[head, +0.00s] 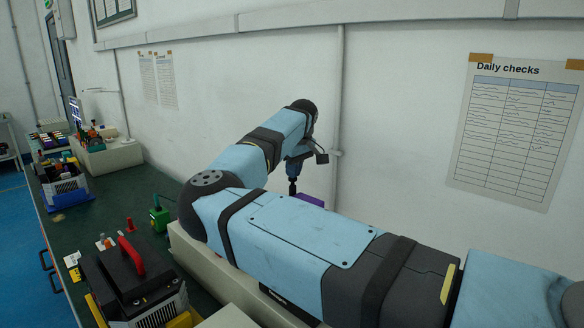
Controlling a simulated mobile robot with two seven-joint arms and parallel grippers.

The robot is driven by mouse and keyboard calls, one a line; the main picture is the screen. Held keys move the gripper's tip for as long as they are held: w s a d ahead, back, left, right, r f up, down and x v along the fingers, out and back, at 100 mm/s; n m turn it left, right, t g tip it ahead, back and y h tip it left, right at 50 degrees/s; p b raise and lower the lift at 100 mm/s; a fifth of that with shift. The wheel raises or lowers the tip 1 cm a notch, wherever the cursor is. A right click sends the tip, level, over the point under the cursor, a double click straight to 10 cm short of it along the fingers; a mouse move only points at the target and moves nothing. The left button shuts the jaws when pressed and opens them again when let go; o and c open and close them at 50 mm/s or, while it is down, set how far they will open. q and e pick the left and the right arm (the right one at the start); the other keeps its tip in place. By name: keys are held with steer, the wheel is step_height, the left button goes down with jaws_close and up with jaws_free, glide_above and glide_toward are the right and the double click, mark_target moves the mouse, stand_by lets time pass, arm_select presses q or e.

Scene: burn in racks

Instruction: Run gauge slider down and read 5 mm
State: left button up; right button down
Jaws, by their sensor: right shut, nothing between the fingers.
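My right arm reaches across the view from the lower right, bends at the elbow and points its wrist down by the wall. My right gripper (293,187) is small and dark, shut and empty, just above and left of a purple thing (309,200). The arm hides most of that purple thing, and I cannot tell whether the gripper touches it. I cannot make out the gauge, its slider or any scale reading. My left gripper is out of view.
A dark unit with a red handle (131,255) stands at the lower left of the green bench top (125,185). Near it are a red peg (130,225) and a green block (159,217). A pale box edge (190,250) runs beside my arm. The wall is close behind.

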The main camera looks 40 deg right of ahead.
steer(key=shift+f+b, duration=0.3)
steer(key=shift+f, duration=0.3)
step_height(320, 180, up, 10)
steer(key=p, duration=0.5)
stand_by(0.6)
stand_by(0.4)
